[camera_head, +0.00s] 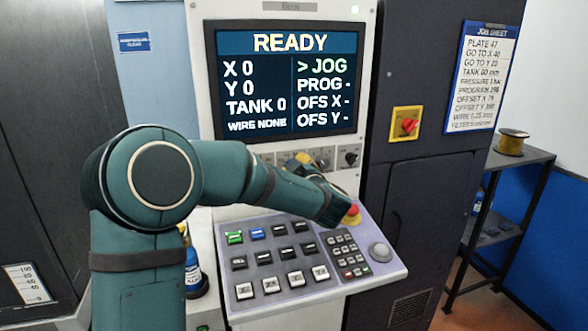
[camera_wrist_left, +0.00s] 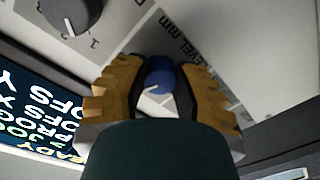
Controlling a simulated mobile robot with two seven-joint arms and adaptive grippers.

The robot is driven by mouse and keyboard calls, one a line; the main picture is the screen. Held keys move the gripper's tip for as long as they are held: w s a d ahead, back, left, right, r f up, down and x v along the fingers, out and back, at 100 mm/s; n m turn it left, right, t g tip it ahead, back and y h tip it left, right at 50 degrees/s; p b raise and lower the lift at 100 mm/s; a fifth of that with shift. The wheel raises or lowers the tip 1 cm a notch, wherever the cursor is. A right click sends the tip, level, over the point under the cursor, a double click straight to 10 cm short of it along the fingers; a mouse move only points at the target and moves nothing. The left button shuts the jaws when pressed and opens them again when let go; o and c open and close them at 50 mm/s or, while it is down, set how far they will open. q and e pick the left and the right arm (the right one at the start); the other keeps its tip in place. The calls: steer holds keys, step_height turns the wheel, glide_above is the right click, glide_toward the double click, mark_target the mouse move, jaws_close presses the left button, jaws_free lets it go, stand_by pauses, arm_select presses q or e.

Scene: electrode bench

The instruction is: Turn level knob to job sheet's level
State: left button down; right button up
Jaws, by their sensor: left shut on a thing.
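The level knob (camera_wrist_left: 159,77) is a small blue knob with a white pointer line, on a pale panel marked "LEVEL mm" in the left wrist view. My left gripper (camera_wrist_left: 160,83) has its two tan fingers shut on it, one on each side. In the head view my left arm covers the knob, and a bit of the gripper (camera_head: 304,158) shows at the knob row. The screen (camera_head: 287,78) reads READY, TANK 0, with ">" at JOG. The job sheet (camera_head: 483,77) hangs at the right with a TANK line in mm; its digits are too small to be sure of.
A dark knob (camera_wrist_left: 70,12) is beside the level knob. A red stop button (camera_head: 352,212) and keypad console (camera_head: 300,262) lie below my arm. A red switch on a yellow plate (camera_head: 406,123) is on the dark cabinet. A shelf (camera_head: 515,158) stands at right.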

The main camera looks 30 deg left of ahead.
arm_select(q)
steer(key=c, duration=0.6)
jaws_free()
steer(key=shift+c, duration=0.2)
steer(key=v, duration=1.2)
steer(key=shift+f, duration=0.1)
